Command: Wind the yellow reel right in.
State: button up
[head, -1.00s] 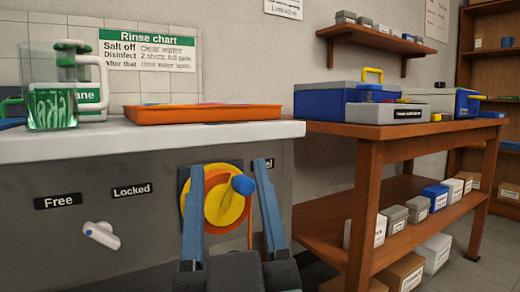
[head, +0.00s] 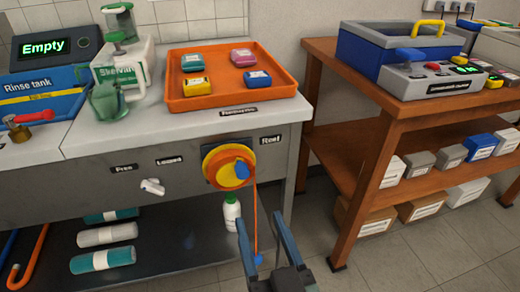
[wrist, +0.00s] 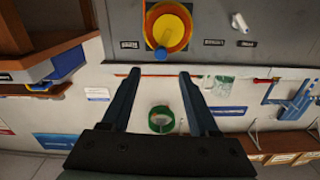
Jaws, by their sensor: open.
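An orange cord (head: 256,222) hangs from the reel to a blue end (head: 258,260) near the floor. My gripper (head: 260,217) is open and empty, below the reel in the head view. In the wrist view the reel (wrist: 168,27) and its knob (wrist: 161,54) show beyond the open fingertips (wrist: 159,73), apart from them.
A white lever (head: 152,186) sits left of the reel, below the labels "Free" and "Locked". A white bottle (head: 232,212) stands under the bench behind the cord. An orange tray (head: 285,88) lies on the bench top. A wooden table (head: 362,140) stands to the right.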

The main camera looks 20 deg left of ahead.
aim_at(244, 178)
jog(key=x, duration=1.3)
jog(key=shift+s, duration=0.1)
grip_shut()
